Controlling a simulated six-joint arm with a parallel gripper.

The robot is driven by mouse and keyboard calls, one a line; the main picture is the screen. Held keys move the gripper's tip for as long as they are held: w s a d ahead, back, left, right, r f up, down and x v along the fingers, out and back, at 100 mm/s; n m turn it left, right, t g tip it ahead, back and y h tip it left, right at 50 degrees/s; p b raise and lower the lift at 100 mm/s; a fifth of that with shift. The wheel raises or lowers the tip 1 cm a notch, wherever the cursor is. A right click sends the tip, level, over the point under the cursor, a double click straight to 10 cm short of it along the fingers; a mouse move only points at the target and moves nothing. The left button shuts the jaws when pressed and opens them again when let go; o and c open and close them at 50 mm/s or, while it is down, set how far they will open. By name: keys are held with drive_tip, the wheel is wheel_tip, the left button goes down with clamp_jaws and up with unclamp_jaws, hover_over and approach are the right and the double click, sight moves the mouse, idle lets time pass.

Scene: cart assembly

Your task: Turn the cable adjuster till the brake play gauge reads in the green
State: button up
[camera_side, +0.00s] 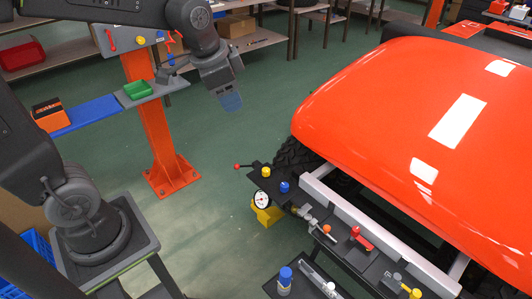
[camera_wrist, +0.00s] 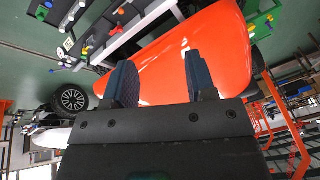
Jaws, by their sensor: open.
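The round white brake play gauge (camera_side: 261,200) sits at the left end of the dark bracket on the cart's front. Its needle and green zone are too small to read. A small silver fitting (camera_side: 305,212), which looks like the cable adjuster, sits right of the gauge on the same rail. I cannot clearly pick it out in the wrist view. My gripper (camera_side: 231,102) hangs in the air, up and left of the gauge and well apart from the cart. In the wrist view its two fingers (camera_wrist: 160,84) are spread with nothing between them.
The cart's orange hood (camera_side: 390,110) fills the right side. A red-knobbed lever (camera_side: 238,166), blue knob (camera_side: 285,187) and red handle (camera_side: 361,238) stand up along the front. An orange post (camera_side: 145,120) carries a shelf with a green tray (camera_side: 137,90). Open floor lies between post and cart.

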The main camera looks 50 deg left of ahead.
drive_tip(key=w+a+f+m+g, duration=0.1)
drive_tip(key=w+a+f+m, duration=0.25)
drive_tip(key=w+f, duration=0.45)
drive_tip(key=m+g, duration=0.3)
drive_tip(key=m, duration=0.6)
hover_over(266, 170)
wheel_tip(266, 170, down, 28)
drive_tip(key=shift+w+r, duration=0.1)
drive_tip(key=shift+m, duration=0.25)
wheel_tip(266, 170, down, 10)
drive_tip(key=shift+r, duration=0.3)
drive_tip(key=c, duration=0.5)
drive_tip(key=m, duration=0.6)
drive_tip(key=shift+c, duration=0.2)
drive_tip(key=m, duration=0.7)
drive_tip(key=o, duration=0.4)
